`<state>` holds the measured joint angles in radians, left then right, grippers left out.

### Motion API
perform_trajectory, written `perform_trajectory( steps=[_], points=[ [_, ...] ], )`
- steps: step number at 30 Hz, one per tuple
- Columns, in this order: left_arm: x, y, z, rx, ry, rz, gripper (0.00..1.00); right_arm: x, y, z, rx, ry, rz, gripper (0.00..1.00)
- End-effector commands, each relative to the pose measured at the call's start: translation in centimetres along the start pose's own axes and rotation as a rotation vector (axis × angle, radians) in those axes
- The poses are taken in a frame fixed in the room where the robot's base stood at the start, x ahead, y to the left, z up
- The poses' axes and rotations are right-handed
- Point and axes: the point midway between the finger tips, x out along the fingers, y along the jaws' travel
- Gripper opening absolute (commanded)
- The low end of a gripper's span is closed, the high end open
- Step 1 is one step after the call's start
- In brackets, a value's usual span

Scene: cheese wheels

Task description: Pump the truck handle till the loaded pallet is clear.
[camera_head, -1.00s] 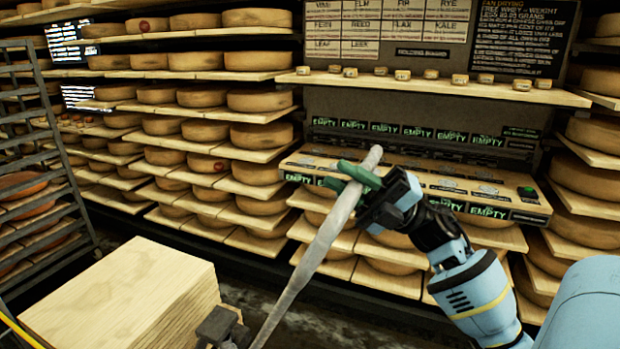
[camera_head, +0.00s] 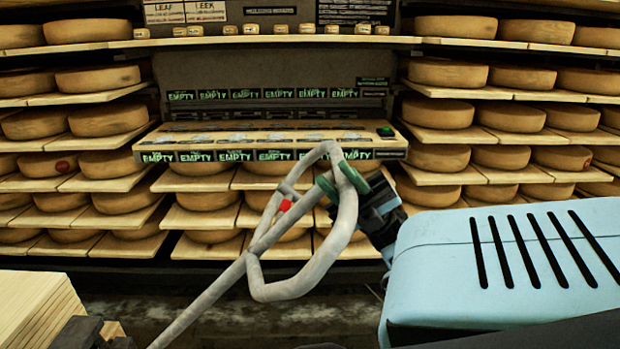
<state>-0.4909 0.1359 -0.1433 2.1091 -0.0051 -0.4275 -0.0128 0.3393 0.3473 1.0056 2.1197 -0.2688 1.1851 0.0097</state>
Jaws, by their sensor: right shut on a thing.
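The truck handle (camera_head: 262,240) is a grey bar ending in a loop, with a small red piece (camera_head: 285,205) near the loop's base. It slants up to the right from the lower left. My right gripper (camera_head: 343,183), with green fingers, is shut on the right side of the loop. My pale blue right arm fills the lower right. The loaded pallet shows only as a stack of pale boards (camera_head: 38,310) at the lower left edge. Its underside and the truck's forks are out of view. My left gripper is not in view.
Shelves of cheese wheels (camera_head: 448,74) line the wall ahead on both sides. A sloping panel with green EMPTY labels (camera_head: 232,156) stands in the middle behind the handle. A strip of dark floor (camera_head: 230,312) shows below the shelves.

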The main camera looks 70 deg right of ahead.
Motion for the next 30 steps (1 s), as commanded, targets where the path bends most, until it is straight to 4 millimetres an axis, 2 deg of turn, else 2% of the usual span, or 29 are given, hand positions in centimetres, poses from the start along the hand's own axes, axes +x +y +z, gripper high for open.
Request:
perform_trajectory(
  steps=[6, 18, 19, 23, 24, 30],
  points=[
    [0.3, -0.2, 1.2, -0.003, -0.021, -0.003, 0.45, -1.3, 0.2, -0.5, -0.006, -0.001, 0.014, 0.00],
    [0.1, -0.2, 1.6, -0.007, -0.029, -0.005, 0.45, -1.4, 0.2, -0.5, -0.007, -0.001, 0.017, 0.00],
    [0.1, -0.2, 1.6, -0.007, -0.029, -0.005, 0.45, -1.4, 0.2, -0.5, -0.006, -0.001, 0.016, 0.25],
    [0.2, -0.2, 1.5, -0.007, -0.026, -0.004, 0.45, -1.4, 0.2, -0.5, -0.006, -0.001, 0.016, 0.42],
    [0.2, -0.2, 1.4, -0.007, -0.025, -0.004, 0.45, -1.4, 0.2, -0.5, -0.006, -0.001, 0.016, 0.45],
    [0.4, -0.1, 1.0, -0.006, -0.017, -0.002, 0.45, -1.4, 0.2, -0.5, -0.006, 0.000, 0.016, 0.45]
  ],
)
